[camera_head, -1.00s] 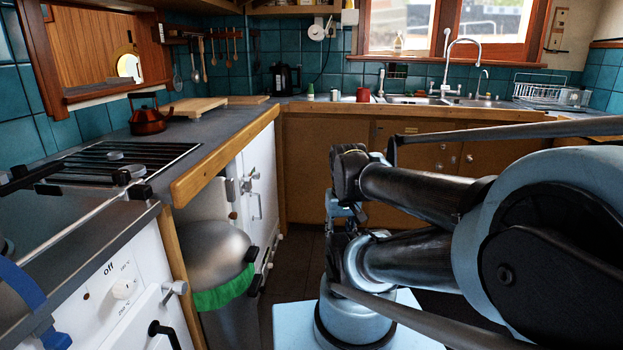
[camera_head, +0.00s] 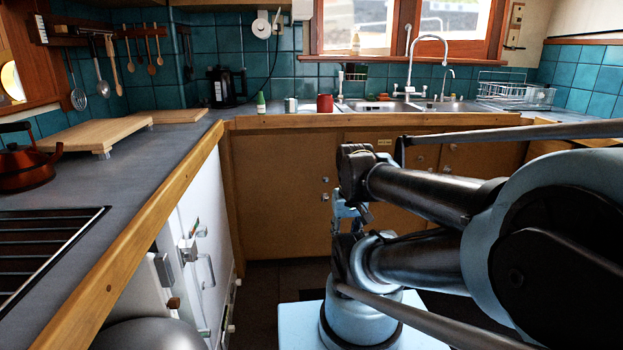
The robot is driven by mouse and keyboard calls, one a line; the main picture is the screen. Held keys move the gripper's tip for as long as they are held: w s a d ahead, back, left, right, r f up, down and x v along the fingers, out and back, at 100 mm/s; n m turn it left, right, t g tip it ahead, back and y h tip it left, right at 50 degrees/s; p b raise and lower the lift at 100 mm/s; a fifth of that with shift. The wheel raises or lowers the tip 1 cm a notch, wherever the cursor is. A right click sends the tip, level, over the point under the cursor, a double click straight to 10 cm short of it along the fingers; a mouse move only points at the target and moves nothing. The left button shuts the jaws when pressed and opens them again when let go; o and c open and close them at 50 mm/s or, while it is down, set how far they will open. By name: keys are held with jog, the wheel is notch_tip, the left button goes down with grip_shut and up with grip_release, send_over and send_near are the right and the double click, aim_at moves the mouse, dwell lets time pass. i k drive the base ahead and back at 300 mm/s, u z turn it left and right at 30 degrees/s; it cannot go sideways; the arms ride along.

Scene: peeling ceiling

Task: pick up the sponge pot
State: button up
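I cannot tell for sure which thing is the sponge pot. Candidates by the sink are a small pale cup (camera_head: 291,105) on the counter and a small dark holder with green in it (camera_head: 355,72) against the tiles. Both are small in the head view. My arm is folded in front of me at the right. My gripper seems to be the small bluish part (camera_head: 347,212) below the dark joint, well short of the sink counter. Its fingers are not clear, and I see nothing held in it.
A red mug (camera_head: 325,103) and a green bottle (camera_head: 261,103) stand near the sink (camera_head: 385,106). The left counter (camera_head: 125,185) holds cutting boards (camera_head: 95,134), a red kettle (camera_head: 25,165) and a black stove grate (camera_head: 40,240). A bin lid (camera_head: 150,335) is close at lower left.

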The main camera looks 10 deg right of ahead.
aim_at(324, 103)
jog(key=z, duration=0.3)
jog(key=i, duration=1.1)
jog(key=z, duration=0.5)
jog(key=i, duration=1.1)
jog(key=z, duration=0.25)
jog(key=k, duration=0.5)
jog(key=u, duration=2)
jog(key=k, duration=0.3)
jog(key=u, duration=0.05)
